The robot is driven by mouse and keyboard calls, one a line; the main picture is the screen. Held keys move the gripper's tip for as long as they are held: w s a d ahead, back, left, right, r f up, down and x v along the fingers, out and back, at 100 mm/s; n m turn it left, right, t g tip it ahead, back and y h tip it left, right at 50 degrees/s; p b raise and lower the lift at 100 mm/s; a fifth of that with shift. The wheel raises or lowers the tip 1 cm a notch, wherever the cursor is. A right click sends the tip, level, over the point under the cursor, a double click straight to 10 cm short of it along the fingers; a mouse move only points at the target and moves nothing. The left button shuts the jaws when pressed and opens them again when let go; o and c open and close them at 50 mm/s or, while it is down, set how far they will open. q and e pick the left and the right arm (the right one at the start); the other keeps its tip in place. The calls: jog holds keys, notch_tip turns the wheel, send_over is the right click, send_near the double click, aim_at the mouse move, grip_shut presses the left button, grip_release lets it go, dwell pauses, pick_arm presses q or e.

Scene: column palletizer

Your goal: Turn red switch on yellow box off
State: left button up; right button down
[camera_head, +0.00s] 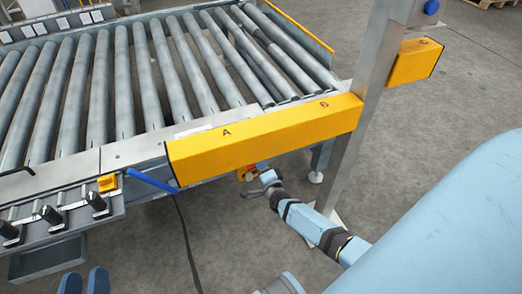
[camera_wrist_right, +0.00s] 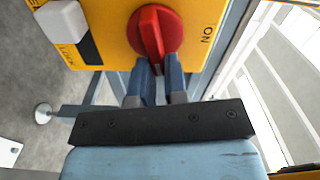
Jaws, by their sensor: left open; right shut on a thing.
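The red switch (camera_wrist_right: 153,33) is a rotary knob on a yellow box (camera_wrist_right: 195,62). In the right wrist view its handle stands nearly upright, with the "ON" label to its right. My right gripper (camera_wrist_right: 158,72) is shut on the lower end of the handle, one blue finger on each side.
A yellow beam (camera_head: 262,136) marked A and B runs just above the switch box. A grey post (camera_head: 358,110) stands to its right. The roller conveyor (camera_head: 120,85) lies behind. A white block (camera_wrist_right: 62,22) sits beside the knob near a "LOCK" label. A cable (camera_head: 186,235) hangs to the floor.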

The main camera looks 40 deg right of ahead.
pick_arm(q)
jog(key=shift+s+d+r+t+h+b, duration=0.15)
jog(key=shift+r+t+h+b, duration=0.1)
jog(key=shift+r, duration=0.3)
jog(key=shift+w+d+r+t+h+b, duration=0.1)
jog(key=shift+d+r+t+h+b, duration=0.15)
jog(key=shift+r, duration=0.35)
jog(key=shift+s+d+r+t+h+b, duration=0.1)
jog(key=shift+r+t+h+b, duration=0.15)
jog(key=shift+r, duration=0.3)
pick_arm(e)
jog(key=shift+f+m, duration=0.35)
jog(key=shift+m, duration=0.95)
pick_arm(q)
jog(key=shift+f, duration=0.1)
jog(key=shift+a+f, duration=0.1)
pick_arm(e)
jog(key=c, duration=1.1)
grip_release()
jog(key=shift+c, duration=0.2)
jog(key=shift+s+r, duration=0.1)
